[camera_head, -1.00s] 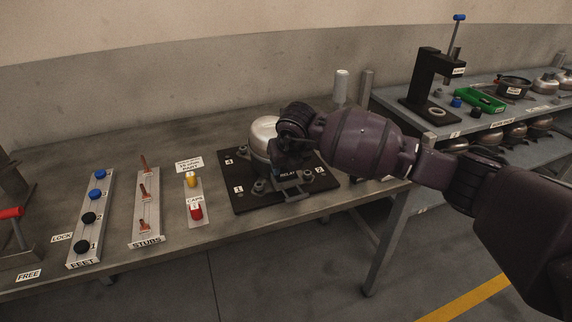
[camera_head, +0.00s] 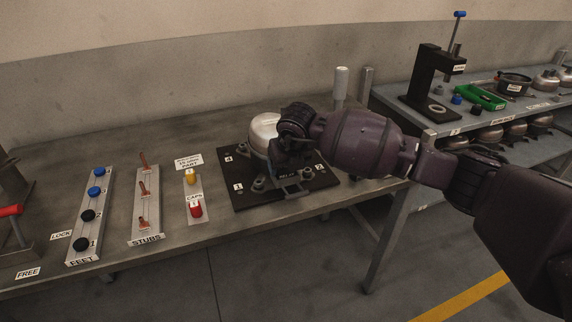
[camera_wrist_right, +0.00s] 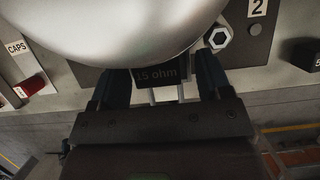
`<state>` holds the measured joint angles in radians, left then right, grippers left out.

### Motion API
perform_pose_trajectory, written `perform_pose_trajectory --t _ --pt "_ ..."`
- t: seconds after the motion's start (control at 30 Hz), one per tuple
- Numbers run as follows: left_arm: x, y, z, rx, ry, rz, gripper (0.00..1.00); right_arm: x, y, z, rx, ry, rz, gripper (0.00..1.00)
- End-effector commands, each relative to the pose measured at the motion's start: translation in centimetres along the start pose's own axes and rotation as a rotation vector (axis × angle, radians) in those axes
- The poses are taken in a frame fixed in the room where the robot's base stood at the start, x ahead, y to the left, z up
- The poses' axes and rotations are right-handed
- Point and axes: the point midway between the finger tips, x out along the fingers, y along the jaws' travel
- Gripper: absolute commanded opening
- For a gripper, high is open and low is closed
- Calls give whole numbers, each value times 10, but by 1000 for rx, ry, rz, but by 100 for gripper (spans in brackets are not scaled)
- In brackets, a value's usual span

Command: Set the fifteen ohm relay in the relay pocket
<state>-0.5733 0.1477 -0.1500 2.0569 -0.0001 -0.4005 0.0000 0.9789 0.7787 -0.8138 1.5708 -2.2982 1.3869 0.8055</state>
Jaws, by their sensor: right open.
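The fifteen ohm relay (camera_wrist_right: 156,75) is a small dark block marked "15 ohm" in the right wrist view. It lies between the two fingers of my open right gripper (camera_wrist_right: 160,82), close against the silver compressor dome (camera_wrist_right: 115,25). In the head view, my right gripper (camera_head: 281,165) is down at the front of the dome (camera_head: 264,128), over the black plate (camera_head: 242,203) near its RELAY label (camera_head: 288,175). The hand hides the relay there. I cannot tell whether the relay is fully seated in the pocket. My left gripper is not in view.
To the left are the caps strip (camera_head: 196,221), the stubs strip (camera_head: 147,238) and the feet strip (camera_head: 76,262). A card (camera_head: 189,161) stands behind the caps. A side bench (camera_head: 462,127) holds a black press (camera_head: 428,85) and a green tray (camera_head: 485,99).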

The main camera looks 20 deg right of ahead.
Motion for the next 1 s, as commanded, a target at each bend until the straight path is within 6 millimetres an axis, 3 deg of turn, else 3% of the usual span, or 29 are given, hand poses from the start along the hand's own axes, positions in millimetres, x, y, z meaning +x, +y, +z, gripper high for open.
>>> perform_pose_trajectory --t 0.6,0.8,1.0 --pt "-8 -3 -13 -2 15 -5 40 -110 2 4 -5 -7 4 74" --pt "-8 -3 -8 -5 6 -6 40 -126 2 3 -3 -4 4 74" --pt "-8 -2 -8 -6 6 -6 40 -128 2 3 -3 -3 4 74"
